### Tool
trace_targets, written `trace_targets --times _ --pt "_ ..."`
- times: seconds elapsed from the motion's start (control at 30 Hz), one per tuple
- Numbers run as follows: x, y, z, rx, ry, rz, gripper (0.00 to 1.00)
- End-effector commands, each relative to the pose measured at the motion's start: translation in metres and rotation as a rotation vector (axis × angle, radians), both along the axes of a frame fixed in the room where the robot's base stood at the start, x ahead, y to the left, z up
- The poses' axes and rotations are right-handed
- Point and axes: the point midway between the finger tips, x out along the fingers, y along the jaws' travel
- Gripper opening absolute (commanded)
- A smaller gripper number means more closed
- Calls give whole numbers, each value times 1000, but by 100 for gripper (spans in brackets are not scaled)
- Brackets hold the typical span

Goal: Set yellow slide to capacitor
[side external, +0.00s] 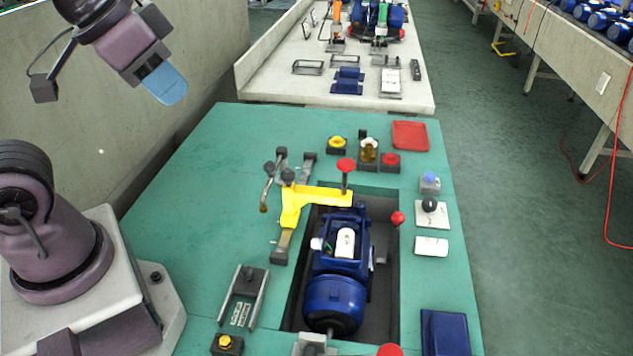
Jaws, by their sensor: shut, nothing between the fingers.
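The yellow slide (300,203) is a bent yellow bracket on a dark and grey rail left of the motor. Its right arm reaches over the far end of the blue motor (334,292), and a red knob (346,165) stands at that end. The motor lies in a dark recess in the green bench, with a white plate (345,243) on top. I cannot tell which part is the capacitor. My gripper (166,86) has blue fingertips, shut and empty, high at the upper left, well away from the slide.
A small grey channel fixture (242,297) lies left of the recess. Yellow and red buttons and a red tray (410,135) are at the back right. A red ball knob (398,218) stands at the recess's right edge. The bench's left part is clear.

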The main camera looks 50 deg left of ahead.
Motion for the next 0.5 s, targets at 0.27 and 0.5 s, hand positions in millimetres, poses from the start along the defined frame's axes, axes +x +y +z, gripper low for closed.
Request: trace_targets --times 0.27,0.5 --pt "0 0 0 0 0 0 0" --pt "0 0 0 0 1 2 14"
